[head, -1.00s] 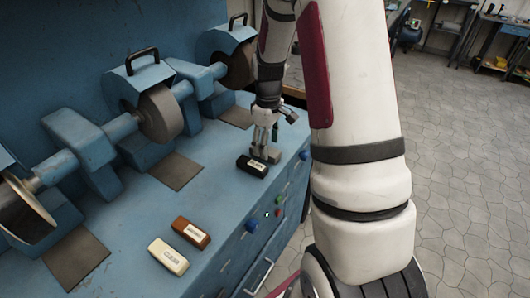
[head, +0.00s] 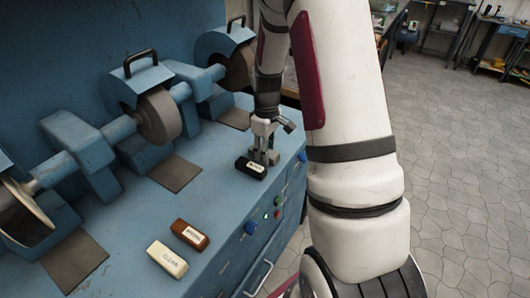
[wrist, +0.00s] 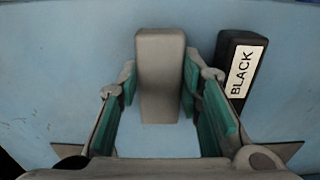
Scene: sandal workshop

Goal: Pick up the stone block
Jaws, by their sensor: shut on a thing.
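The stone block (wrist: 160,78) is a plain grey bar. In the wrist view it stands between the green pads of my gripper (wrist: 159,85), with a pad against each side. In the head view my gripper (head: 265,147) points down at the bench, just behind the black block. The grey stone block (head: 274,157) shows only in part there, low between the fingers. I cannot tell whether it touches the bench top.
The black block (head: 251,168), labelled BLACK, lies close beside the right finger in the wrist view (wrist: 240,68). A brown block (head: 189,234) and a cream block (head: 167,259) lie nearer on the blue bench (head: 215,205). Grinding wheels (head: 160,117) line the back.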

